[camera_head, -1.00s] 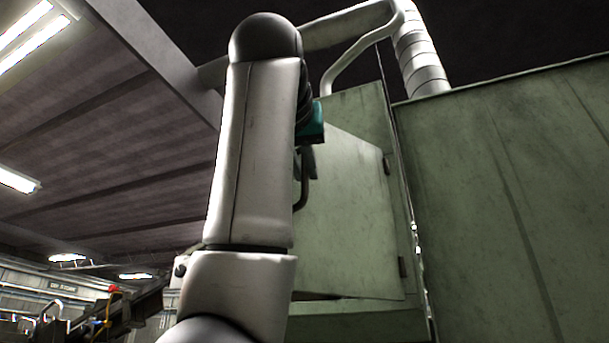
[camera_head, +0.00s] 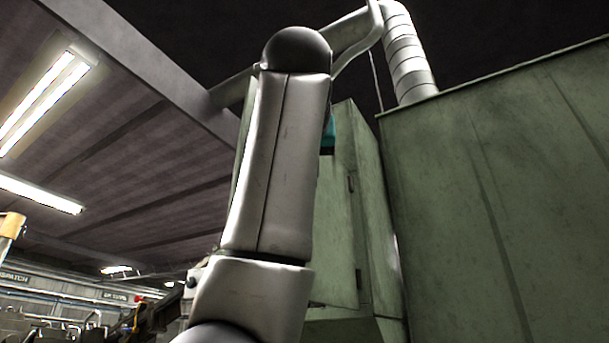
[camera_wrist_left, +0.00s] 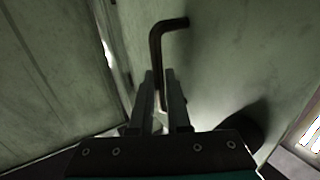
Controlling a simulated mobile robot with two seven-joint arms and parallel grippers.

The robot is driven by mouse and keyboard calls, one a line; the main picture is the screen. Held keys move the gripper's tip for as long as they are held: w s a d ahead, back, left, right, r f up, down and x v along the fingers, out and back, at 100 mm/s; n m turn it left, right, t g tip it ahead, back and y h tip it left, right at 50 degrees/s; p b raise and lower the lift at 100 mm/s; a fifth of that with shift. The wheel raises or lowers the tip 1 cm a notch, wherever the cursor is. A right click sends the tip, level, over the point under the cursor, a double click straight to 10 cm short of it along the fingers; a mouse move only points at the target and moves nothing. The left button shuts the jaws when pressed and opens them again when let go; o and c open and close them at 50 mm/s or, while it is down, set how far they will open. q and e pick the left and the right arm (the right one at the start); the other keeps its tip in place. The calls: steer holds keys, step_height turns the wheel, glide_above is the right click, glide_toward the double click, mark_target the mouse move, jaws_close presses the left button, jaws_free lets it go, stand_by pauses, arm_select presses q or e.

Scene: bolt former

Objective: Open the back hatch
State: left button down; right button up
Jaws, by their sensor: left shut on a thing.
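The back hatch (camera_head: 335,240) is a green metal door on the green cabinet. Its hinges show along its right edge in the head view, and much of it is hidden behind my left arm. In the head view only a teal bit of this gripper shows behind my arm. My right gripper is out of view.
A large green machine wall (camera_head: 500,190) stands close on the right. A ribbed white duct (camera_head: 405,60) and pipes run above the cabinet. Ceiling lights (camera_head: 45,95) hang at the upper left. The space left of my arm looks open, with distant shop equipment low down.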

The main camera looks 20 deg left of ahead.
arm_select(q)
steer(key=shift+d+r, duration=0.1)
steer(key=c, duration=1.3)
jaws_free()
steer(key=shift+o, duration=0.6)
steer(key=shift+w, duration=0.1)
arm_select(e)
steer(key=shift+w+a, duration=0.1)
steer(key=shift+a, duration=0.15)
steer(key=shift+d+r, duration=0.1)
